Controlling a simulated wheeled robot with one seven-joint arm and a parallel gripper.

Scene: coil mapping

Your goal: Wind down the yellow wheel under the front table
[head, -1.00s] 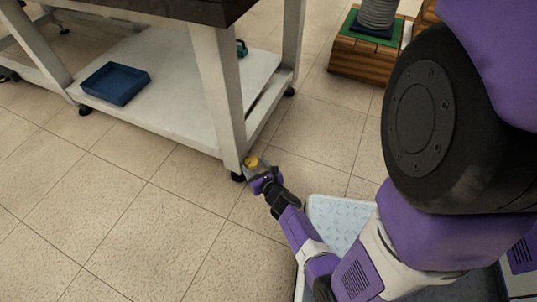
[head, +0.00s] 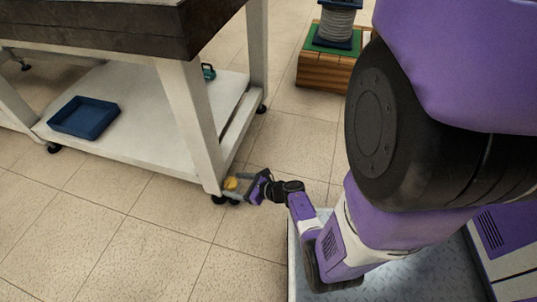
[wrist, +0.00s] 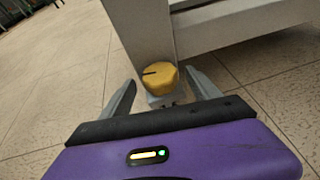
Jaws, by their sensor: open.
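The yellow wheel (head: 230,184) is a small round knob low on the near corner leg of the front table (head: 188,120), just above the floor. In the wrist view the yellow wheel (wrist: 159,78) has a dark line on its face. It sits beyond and between the fingers of my gripper (wrist: 162,92). My gripper (head: 240,189) is open and comes to the leg from the right in the head view. I cannot tell whether either finger touches the wheel. The caster under the leg is mostly hidden in the wrist view.
A blue tray (head: 84,117) lies on the table's lower shelf (head: 135,92). A teal object (head: 208,71) is also on that shelf. A wooden crate (head: 325,72) with a green top and a grey spool (head: 336,22) stands at the back. Tiled floor is clear around the leg.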

